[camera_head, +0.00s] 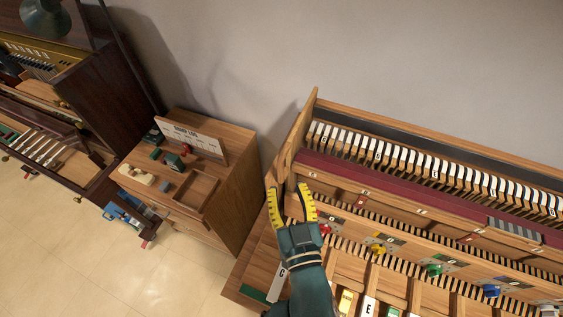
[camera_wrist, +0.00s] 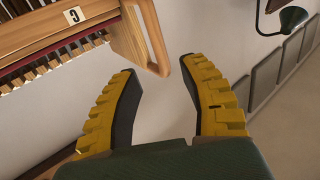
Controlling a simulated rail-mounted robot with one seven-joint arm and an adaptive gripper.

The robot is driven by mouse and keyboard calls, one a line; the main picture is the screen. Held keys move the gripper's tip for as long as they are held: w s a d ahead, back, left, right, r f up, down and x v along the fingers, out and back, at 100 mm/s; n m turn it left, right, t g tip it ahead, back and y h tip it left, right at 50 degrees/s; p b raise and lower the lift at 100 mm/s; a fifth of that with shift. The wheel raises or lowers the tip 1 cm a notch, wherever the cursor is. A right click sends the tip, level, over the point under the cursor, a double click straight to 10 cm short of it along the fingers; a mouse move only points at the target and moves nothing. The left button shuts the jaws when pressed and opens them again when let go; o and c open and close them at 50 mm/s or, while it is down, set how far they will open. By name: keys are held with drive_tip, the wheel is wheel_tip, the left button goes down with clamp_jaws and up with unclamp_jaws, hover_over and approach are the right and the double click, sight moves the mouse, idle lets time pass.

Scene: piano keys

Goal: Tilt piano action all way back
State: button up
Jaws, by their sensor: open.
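The piano action (camera_head: 425,205) is a long wooden frame on the right in the head view. It has a dark red felt rail and a row of white-topped hammers. A wooden end post (camera_head: 297,135) stands at its left end. My gripper (camera_head: 292,190) is open and empty by the lower part of this post. In the wrist view, my gripper (camera_wrist: 160,68) has its yellow ribbed fingers spread. A wooden end piece (camera_wrist: 146,32) of the action lies just beyond the fingertips, near the gap between them. I cannot tell whether any finger touches it.
Below the action are coloured knobs (camera_head: 379,249) and lettered key slots. A wooden cabinet (camera_head: 225,185) with a sign, small tools and an open tray stands to the left. A dark piano (camera_head: 100,95) is at the far left. A wall (camera_head: 400,60) rises behind the action.

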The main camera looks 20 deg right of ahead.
sight(282, 170)
drive_tip(key=x, duration=0.6)
drive_tip(key=shift+w+d+p, duration=0.1)
drive_tip(key=shift+w+p, duration=0.2)
drive_tip(key=shift+w, duration=0.05)
clamp_jaws()
